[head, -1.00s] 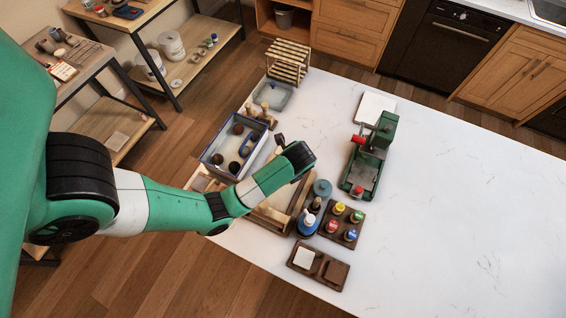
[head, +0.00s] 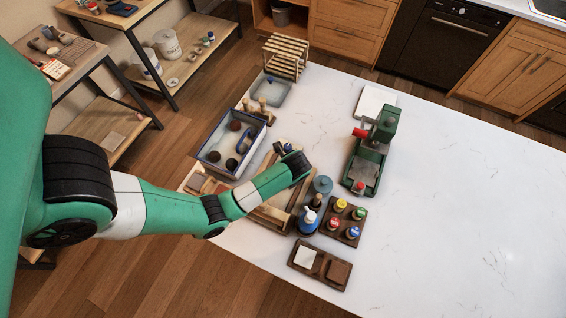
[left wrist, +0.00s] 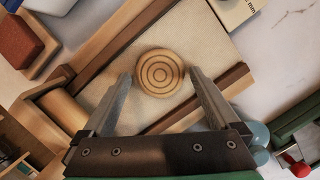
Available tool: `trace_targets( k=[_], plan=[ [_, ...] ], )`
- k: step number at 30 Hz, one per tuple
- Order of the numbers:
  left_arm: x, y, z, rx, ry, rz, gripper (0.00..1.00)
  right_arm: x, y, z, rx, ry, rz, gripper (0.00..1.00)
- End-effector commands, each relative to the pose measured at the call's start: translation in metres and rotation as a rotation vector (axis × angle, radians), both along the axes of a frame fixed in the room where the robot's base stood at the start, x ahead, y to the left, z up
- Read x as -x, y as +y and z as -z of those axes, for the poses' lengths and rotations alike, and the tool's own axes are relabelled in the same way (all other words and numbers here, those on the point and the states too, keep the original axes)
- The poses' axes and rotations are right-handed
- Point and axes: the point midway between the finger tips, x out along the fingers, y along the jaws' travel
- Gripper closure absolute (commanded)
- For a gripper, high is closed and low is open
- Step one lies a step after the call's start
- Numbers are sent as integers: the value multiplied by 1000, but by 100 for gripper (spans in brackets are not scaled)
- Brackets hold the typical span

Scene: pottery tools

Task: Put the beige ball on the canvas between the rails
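In the left wrist view the beige ball (left wrist: 160,73), marked with concentric rings, shows over the pale canvas (left wrist: 215,42), between two dark brown rails (left wrist: 118,48). It appears to rest on the canvas. My left gripper (left wrist: 159,78) is open, one finger on each side of the ball with visible gaps. In the head view the wooden frame with the canvas (head: 272,196) is partly under my left arm. There the ball and fingertips are hidden or too small to make out. My right gripper is not in view.
A blue-rimmed tray (head: 212,164) with dark balls stands behind the frame. A blue bottle (head: 308,222), a rack of colored jars (head: 343,221) and a green machine (head: 368,165) stand to the right. A wooden roller (left wrist: 62,110) lies left of the canvas. The right tabletop is clear.

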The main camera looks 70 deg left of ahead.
Motion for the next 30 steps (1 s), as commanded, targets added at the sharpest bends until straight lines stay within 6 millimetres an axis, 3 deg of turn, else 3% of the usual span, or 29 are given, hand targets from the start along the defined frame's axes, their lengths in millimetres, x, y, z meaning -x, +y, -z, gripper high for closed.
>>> trace_targets(
  k=[11, 18, 21, 25, 30],
  plan=[
    [-1, -1, -11, -1, -3, 1, 0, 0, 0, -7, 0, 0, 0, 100],
    [-6, -16, -67, 0, -6, 3, 0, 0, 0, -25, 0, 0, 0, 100],
    [-6, -21, -94, 0, 1, 2, 0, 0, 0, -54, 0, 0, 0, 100],
    [-7, -27, -112, 1, 0, 2, 0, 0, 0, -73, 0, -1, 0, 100],
    [-8, -31, -121, 1, 0, 0, 0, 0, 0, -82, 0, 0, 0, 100]
  ],
)
